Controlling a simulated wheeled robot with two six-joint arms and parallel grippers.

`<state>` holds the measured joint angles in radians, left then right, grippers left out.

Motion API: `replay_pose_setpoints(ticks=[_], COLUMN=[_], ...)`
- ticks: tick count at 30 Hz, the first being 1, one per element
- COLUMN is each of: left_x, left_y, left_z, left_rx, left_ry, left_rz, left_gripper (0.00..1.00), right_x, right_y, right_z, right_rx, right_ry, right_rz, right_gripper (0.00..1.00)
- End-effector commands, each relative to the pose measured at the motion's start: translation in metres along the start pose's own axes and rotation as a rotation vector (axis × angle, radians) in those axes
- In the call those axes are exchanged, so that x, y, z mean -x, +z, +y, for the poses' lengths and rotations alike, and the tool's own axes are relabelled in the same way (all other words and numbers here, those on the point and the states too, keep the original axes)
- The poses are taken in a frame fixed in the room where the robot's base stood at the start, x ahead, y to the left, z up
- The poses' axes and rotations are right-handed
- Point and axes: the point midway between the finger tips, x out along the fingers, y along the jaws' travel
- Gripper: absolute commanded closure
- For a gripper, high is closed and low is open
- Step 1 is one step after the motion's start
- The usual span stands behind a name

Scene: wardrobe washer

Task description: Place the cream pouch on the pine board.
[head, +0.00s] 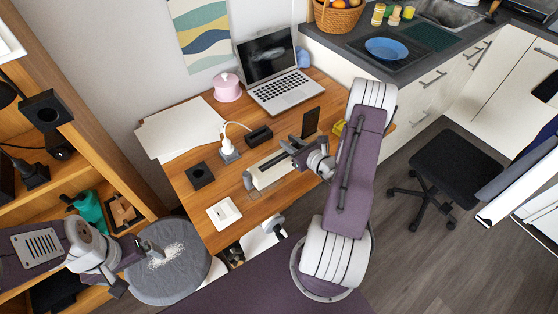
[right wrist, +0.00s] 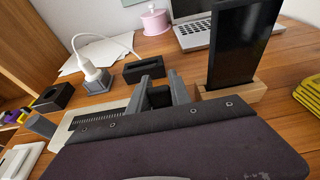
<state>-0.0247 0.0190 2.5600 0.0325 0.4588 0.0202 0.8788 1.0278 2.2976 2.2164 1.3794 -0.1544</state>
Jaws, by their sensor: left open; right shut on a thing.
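A long cream item (head: 268,173), which I take for the cream pouch, is at the front middle of the wooden desk, under my right gripper (head: 288,147). In the right wrist view a pale part of it (right wrist: 78,125) shows left of the grey fingers (right wrist: 160,90), beside a dark toothed strip. The right gripper is shut on it, but my own gripper body hides the contact. I cannot tell whether it touches the desk. I cannot pick out a pine board apart from the desk top (head: 200,215). My left gripper (head: 152,247) is open and empty above a round grey stool.
A phone on a wooden stand (right wrist: 240,60) is close on the right. A black box (head: 258,135), a white plug on a grey block (head: 229,153), a black square holder (head: 199,175) and a white square plate (head: 223,213) are nearby. A laptop (head: 275,75) stands behind.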

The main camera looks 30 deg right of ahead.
Motion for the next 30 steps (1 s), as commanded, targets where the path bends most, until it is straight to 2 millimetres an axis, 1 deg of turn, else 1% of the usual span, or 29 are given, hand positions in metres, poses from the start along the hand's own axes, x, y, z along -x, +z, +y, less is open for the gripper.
replay_pose_setpoints(ticks=[2, 5, 8, 11, 12, 14, 21, 24, 27, 30], left_x=[0.0, 0.002, 0.004, 0.008, 0.008, 0.009, 0.015, 0.017, 0.019, 0.02], left_y=[0.0, 0.0, 0.0, -0.001, -0.001, -0.001, -0.002, -0.002, -0.002, -0.002], left_z=[0.0, 0.0, 0.0, 0.0, 0.0, 0.0, 0.0, 0.0, 0.0, 0.0], left_rx=[0.0, 0.0, 0.0, 0.0, 0.0, 0.0, 0.0, 0.0, 0.0, 0.0], left_ry=[0.0, 0.0, 0.0, 0.0, 0.0, 0.0, 0.0, 0.0, 0.0, 0.0], left_rz=[0.0, 0.0, 0.0, 0.0, 0.0, 0.0, 0.0, 0.0, 0.0, 0.0], left_gripper=[0.05, 0.05, 0.05, 0.05, 0.05, 0.05, 0.05, 0.05, 0.05, 0.05], right_x=[0.0, 0.002, 0.006, 0.012, 0.018, 0.034, 0.099, 0.12, 0.134, 0.141], right_y=[-0.001, 0.006, 0.019, 0.039, 0.043, 0.045, 0.062, 0.067, 0.07, 0.071], right_z=[0.001, 0.001, 0.001, 0.0, -0.001, -0.004, -0.011, -0.013, -0.015, -0.015], right_rx=[-0.002, -0.001, 0.002, 0.004, 0.001, -0.002, -0.001, -0.001, -0.001, -0.001], right_ry=[0.002, 0.002, 0.001, 0.001, -0.002, -0.006, -0.008, -0.006, -0.003, -0.001], right_rz=[0.004, 0.003, 0.0, -0.001, -0.001, 0.0, -0.001, 0.0, 0.0, 0.0], right_gripper=[1.0, 1.0, 1.0, 1.0, 1.0, 1.0, 1.0, 1.0, 1.0, 1.0])
